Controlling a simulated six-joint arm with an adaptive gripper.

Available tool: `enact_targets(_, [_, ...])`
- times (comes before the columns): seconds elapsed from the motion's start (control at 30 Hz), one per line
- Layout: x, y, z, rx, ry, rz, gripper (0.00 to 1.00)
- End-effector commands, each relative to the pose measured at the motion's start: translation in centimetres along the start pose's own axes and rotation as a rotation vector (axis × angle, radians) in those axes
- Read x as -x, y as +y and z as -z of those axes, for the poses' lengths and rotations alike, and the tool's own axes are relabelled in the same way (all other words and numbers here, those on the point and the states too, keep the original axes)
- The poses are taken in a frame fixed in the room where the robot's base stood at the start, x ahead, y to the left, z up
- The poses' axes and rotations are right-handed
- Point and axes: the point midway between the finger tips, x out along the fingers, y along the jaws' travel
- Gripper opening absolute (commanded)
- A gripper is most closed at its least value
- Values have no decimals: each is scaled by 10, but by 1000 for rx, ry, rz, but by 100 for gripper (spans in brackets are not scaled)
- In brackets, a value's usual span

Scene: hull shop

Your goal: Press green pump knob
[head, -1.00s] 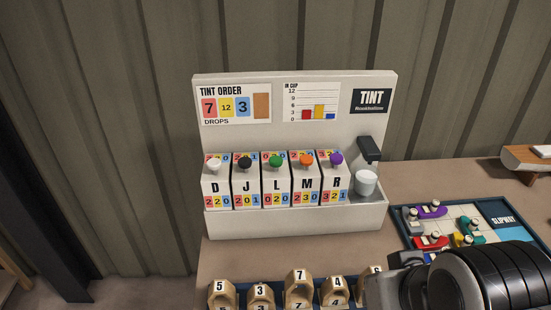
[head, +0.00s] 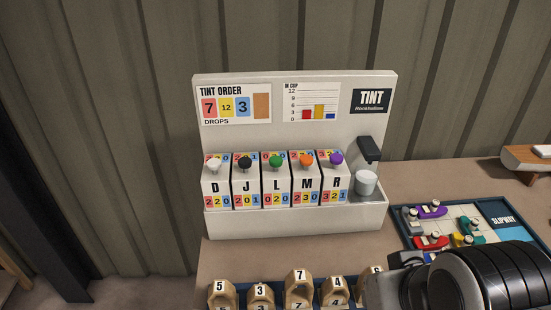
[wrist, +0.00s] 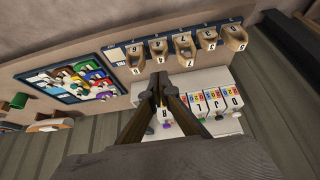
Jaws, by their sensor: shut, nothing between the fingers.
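The green pump knob (head: 276,160) tops the middle pump, marked L, in a row on the white tint stand (head: 295,222). White (head: 214,163) and black (head: 245,162) knobs stand to its left; orange (head: 306,160) and purple (head: 337,159) knobs stand to its right. My gripper (wrist: 160,80) is shut and empty in the wrist view, over the front of the stand at its cup end. Its fingers hide part of the pump row there. The fingers are outside the head view.
A white cup (head: 366,183) stands under a dark spout (head: 369,148) right of the pumps. Numbered wooden pieces (head: 299,291) stand in a dark rack in front. A tray of coloured boat pieces (head: 405,240) lies to the right. Bare tabletop lies between stand and rack.

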Motion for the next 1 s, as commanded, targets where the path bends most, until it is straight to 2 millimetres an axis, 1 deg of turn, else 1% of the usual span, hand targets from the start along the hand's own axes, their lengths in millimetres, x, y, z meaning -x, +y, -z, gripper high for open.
enact_targets(0.27, [-4,0,-1,0,-16,0,0])
enact_targets(0.47, [-14,0,-3,1,-64,0,0])
enact_targets(0.53, [-17,0,0,1,-80,1,0])
enact_targets(0.77, [-28,-4,17,-10,-125,14,0])
enact_targets(1.0, [-38,-12,45,-33,-151,41,0])
